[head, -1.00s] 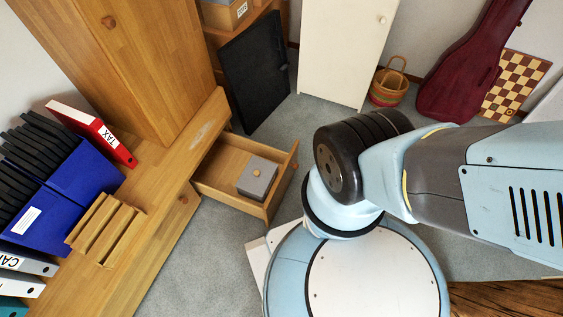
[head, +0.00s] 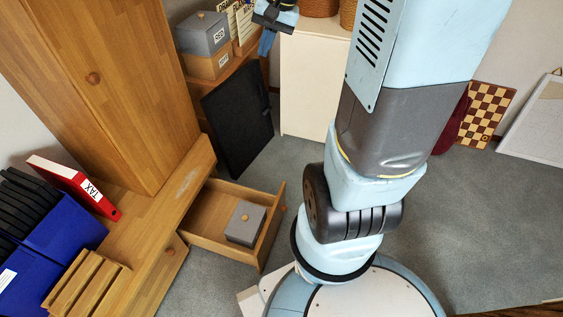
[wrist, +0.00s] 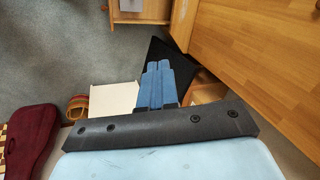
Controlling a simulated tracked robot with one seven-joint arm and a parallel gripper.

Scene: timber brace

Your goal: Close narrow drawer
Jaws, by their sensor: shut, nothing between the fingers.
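The narrow drawer (head: 262,232) is wooden and stands pulled out from the low wooden cabinet, with a grey lidded box (head: 245,223) inside. Part of the drawer (wrist: 141,20) also shows at the top edge of the wrist view. My gripper (head: 265,44) is at the top of the head view, far above and behind the drawer, near the white cabinet. In the wrist view my gripper (wrist: 158,66) shows two blue fingers side by side, shut and empty. It is apart from the drawer.
A tall wooden cabinet (head: 95,110) stands left of the drawer. A black panel (head: 238,120) leans behind it, beside a white cabinet (head: 307,90). A red binder (head: 72,185) and blue file boxes (head: 60,240) are at left. Grey carpet (head: 500,220) is open at right.

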